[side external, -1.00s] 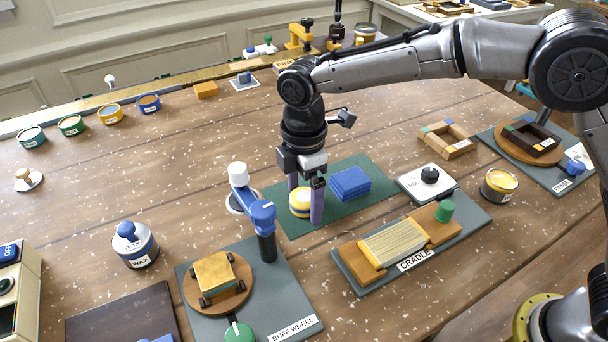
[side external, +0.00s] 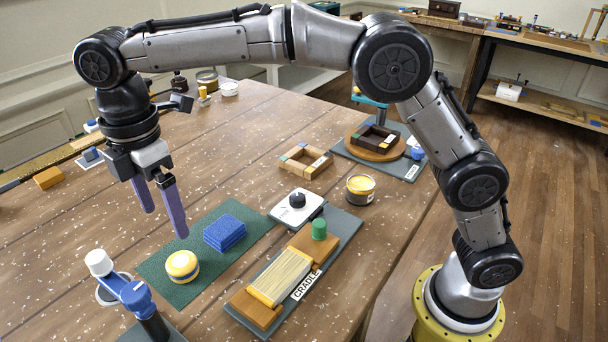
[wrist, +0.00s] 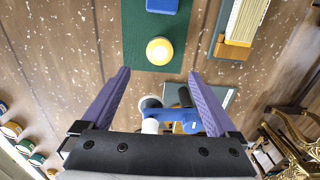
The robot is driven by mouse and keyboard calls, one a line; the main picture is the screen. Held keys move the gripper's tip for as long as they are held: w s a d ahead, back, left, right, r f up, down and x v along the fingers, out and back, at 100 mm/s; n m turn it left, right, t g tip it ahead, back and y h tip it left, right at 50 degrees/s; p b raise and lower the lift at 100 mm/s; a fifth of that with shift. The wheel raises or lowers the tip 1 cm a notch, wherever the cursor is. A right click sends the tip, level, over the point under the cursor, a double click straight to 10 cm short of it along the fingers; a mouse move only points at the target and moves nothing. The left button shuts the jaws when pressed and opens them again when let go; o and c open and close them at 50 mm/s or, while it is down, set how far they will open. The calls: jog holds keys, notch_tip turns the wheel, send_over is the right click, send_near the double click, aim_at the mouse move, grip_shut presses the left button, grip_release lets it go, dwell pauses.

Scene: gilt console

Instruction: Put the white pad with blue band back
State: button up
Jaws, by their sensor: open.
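My gripper (side external: 166,222), with purple fingers, is open and empty. It hangs above the table, clear of the pad. In the wrist view my gripper (wrist: 158,73) has its fingers apart, with the pad beyond the tips.
The cradle (side external: 280,277) stands right of the mat, with a white device (side external: 297,206) behind it. A blue and white jointed post (side external: 133,293) stands at front left. An open tin (side external: 360,188) and a wooden frame (side external: 305,162) are farther back.

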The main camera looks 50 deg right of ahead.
jog(key=s+d+r+m+t, duration=0.1)
jog(key=s+d+r+m, duration=0.3)
jog(key=d, duration=0.5)
jog(key=s+d+r+m+t, duration=0.2)
jog(key=s+d+m, duration=0.35)
jog(key=d, duration=0.35)
jog(key=s+d+f+m+t, duration=0.1)
jog(key=s+d+f+m, duration=0.2)
jog(key=s, duration=0.4)
jog(key=s+d+f+m+t, duration=0.1)
jog(key=s+d+f+m, duration=0.3)
jog(key=s+d, duration=0.3)
jog(key=shift+s+d+f+m+t, duration=0.15)
jog(key=shift+s+m+t, duration=0.15)
jog(key=shift+s+m, duration=0.5)
